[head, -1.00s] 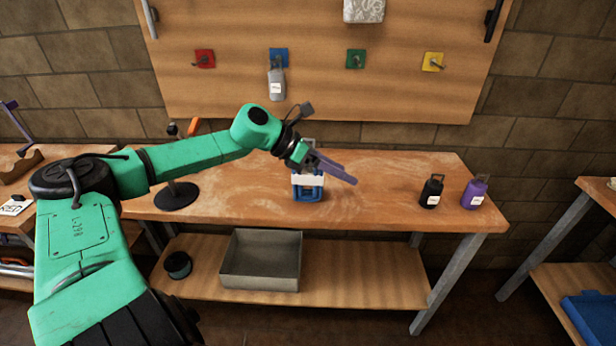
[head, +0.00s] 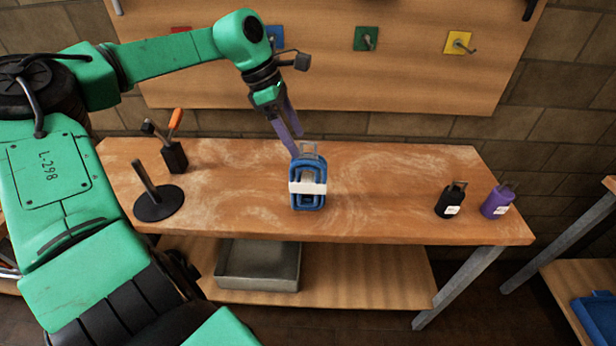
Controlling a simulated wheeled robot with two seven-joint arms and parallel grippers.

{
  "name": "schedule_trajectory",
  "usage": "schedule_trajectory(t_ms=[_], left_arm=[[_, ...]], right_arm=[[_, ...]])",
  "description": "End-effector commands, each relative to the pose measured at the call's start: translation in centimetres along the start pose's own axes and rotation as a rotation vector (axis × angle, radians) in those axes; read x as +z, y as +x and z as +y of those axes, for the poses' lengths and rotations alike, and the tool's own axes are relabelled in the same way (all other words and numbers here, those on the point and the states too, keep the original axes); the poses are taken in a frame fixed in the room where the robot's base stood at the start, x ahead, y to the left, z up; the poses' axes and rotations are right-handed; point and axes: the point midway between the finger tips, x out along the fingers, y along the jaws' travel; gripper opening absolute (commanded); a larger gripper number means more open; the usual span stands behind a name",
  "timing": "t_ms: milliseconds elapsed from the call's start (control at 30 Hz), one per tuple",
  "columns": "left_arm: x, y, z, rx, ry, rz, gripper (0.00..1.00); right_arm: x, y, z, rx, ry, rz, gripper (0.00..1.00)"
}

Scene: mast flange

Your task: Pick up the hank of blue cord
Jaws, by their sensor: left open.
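The hank of blue cord (head: 308,202) stands on the workbench near its middle, with a white band around it and a grey metal loop behind its top. My left gripper (head: 296,145) is above and just behind the hank, pointing down, with its purple fingers apart and nothing between them. The fingertips are close to the top of the hank; whether they touch it I cannot tell. My right gripper is not in view.
The workbench (head: 400,215) holds a black padlock-like object (head: 450,202) and a purple one (head: 496,204) at right. A black stand (head: 158,203) and an orange-handled tool holder (head: 174,157) are at left. A grey bin (head: 258,268) sits on the lower shelf. A pegboard (head: 410,65) rises behind.

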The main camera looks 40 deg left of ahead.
Motion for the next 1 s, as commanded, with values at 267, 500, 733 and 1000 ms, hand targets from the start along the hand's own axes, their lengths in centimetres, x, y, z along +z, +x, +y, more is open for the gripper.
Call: schedule_trajectory(t_ms=[267, 500, 733, 1000], left_arm=[[-0.1, 4.8, -0.1, -0.004, -0.003, 0.002, 0.85], [-0.5, 9.0, -0.3, -0.003, -0.002, 0.003, 0.85], [-0.4, 9.7, -0.2, 0.001, -0.002, -0.001, 0.85], [-0.4, 9.7, -0.2, 0.001, -0.002, -0.001, 0.01]], right_arm=[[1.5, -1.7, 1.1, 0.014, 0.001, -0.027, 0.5], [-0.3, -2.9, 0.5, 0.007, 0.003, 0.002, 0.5], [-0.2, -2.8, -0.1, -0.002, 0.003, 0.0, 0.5], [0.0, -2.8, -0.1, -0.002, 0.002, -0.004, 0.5]])
